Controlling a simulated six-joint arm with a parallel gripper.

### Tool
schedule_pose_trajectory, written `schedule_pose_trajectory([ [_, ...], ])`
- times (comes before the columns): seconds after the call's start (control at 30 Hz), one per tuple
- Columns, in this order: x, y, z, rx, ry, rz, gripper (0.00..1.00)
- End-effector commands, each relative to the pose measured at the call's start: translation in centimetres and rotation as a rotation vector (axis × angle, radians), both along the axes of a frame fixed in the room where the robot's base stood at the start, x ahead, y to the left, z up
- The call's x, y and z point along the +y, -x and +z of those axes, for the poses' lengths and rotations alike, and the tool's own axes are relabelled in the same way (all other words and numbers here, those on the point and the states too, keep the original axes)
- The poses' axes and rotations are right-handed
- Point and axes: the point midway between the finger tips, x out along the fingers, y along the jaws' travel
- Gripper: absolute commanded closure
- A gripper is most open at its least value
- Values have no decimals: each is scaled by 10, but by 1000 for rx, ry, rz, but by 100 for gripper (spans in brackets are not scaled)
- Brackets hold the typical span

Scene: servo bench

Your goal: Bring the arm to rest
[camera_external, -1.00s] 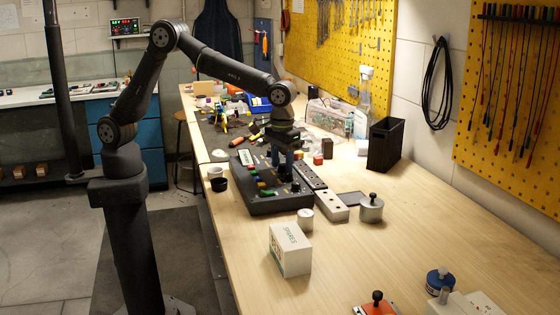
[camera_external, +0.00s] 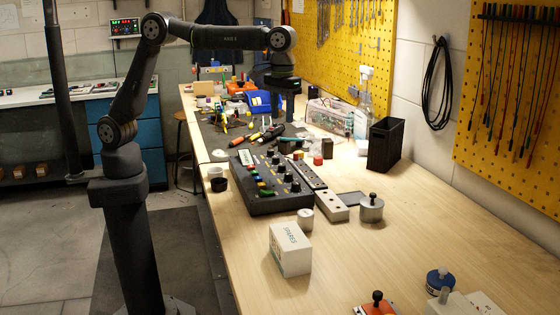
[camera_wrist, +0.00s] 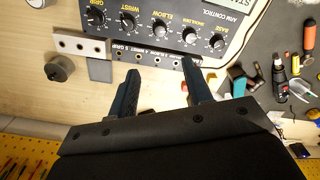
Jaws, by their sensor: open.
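My gripper (camera_external: 290,108) is raised above the bench, beyond the far end of the dark control box (camera_external: 262,203). Its two fingers point down, apart and empty. In the wrist view my gripper (camera_wrist: 161,74) shows two dark blue fingers with a gap between them. The control panel (camera_wrist: 175,10) shows upside down there, with a row of knobs labelled grip, wrist, elbow, shoulder and base. Some buttons on the box are coloured. Nothing touches the box from above.
A pale socket block (camera_external: 330,205), a metal weight (camera_external: 371,210) and a white spares box (camera_external: 290,250) stand near the control box. A black bin (camera_external: 385,145) is at the right. Screwdrivers and tools lie behind.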

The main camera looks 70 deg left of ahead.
Motion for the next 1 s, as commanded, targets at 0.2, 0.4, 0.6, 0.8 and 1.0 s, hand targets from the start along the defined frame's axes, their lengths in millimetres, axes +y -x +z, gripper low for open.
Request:
schedule_pose_trajectory([
  [0.2, 0, 1, -5, 4, -3, 0, 54],
  [0.4, 0, 0, -45, 3, -2, 0, 54],
  [0.6, 0, 0, -86, 4, -3, 0, 54],
  [0.8, 1, 1, -127, 4, -4, 0, 54],
  [1.0, 0, 0, -156, 0, 0, -32, 54],
])
